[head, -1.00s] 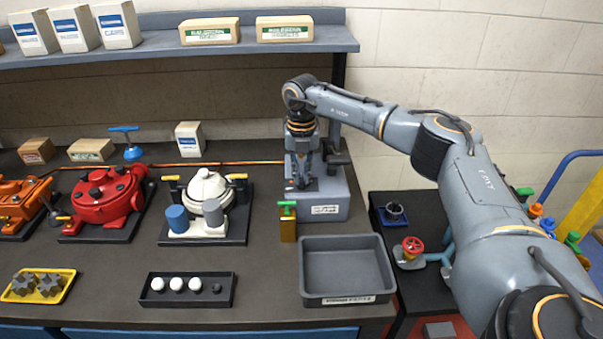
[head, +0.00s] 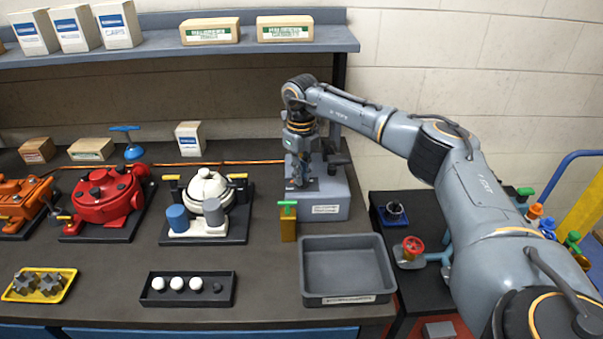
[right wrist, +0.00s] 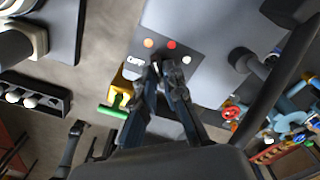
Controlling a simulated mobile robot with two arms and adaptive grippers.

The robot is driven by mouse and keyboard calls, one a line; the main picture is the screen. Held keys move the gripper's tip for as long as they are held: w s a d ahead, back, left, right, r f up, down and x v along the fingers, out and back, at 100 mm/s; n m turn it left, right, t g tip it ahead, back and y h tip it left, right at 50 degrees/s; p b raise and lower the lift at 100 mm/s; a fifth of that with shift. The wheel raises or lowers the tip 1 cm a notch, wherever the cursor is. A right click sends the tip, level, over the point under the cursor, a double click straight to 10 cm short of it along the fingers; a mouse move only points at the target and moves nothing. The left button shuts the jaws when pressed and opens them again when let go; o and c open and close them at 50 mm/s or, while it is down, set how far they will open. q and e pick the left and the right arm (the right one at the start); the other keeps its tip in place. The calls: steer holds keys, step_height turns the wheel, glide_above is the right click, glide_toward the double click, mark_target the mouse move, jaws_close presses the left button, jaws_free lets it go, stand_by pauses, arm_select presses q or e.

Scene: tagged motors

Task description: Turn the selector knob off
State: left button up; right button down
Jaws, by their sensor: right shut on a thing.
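A grey control box (head: 335,207) stands on the bench, right of the white motor. Its top panel also shows in the right wrist view (right wrist: 205,25), with an orange, a red and a white round button or lamp near my fingertips. My right gripper (head: 299,183) points down onto the panel. In the right wrist view its fingertips (right wrist: 166,66) are closed together at the panel, on the selector knob. The knob is mostly hidden between the fingers, so its pointing direction cannot be read. My left gripper is out of view.
A brass block with a green handle (head: 288,222) stands just in front of the box. An empty grey bin (head: 347,298) is nearer. A white motor (head: 207,193) and a red motor (head: 103,205) stand to the left. A shelf (head: 180,49) runs above the bench.

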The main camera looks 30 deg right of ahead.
steer(key=n, duration=0.4)
steer(key=shift+n, duration=0.3)
steer(key=shift+a+r+n, duration=0.1)
steer(key=shift+n, duration=2.4)
steer(key=c, duration=1.4)
jaws_free()
step_height(320, 180, up, 12)
steer(key=shift+f, duration=0.1)
steer(key=shift+s, duration=0.1)
